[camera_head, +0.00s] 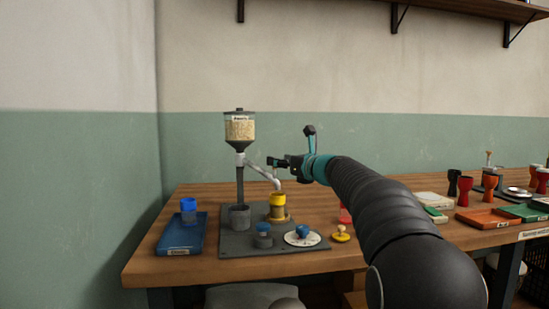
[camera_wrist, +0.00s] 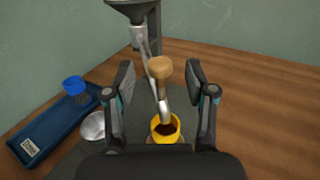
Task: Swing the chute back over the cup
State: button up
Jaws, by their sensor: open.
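The silver chute (camera_head: 263,174) slopes from the foot of the clear hopper (camera_head: 240,128) toward the yellow cup (camera_head: 278,202). In the wrist view, the chute (camera_wrist: 144,45) runs down to its lower end over the yellow cup (camera_wrist: 165,132), whose inside looks dark. A wooden knob (camera_wrist: 160,68) stands on the chute. My gripper (camera_head: 277,163) is beside the chute's outer end in the head view. In the wrist view, my gripper (camera_wrist: 160,80) is open, with one finger on each side of the knob and visible gaps to both.
A grey base board (camera_head: 240,242) carries a grey cup (camera_head: 240,217), a blue-topped piece (camera_head: 263,233) and a white disc (camera_head: 303,239). A blue tray (camera_head: 181,237) with a blue-rimmed cup (camera_head: 188,208) is at left. Red goblets and coloured trays stand at right.

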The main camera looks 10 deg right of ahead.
jog(key=shift+x, duration=1.8)
grip_shut()
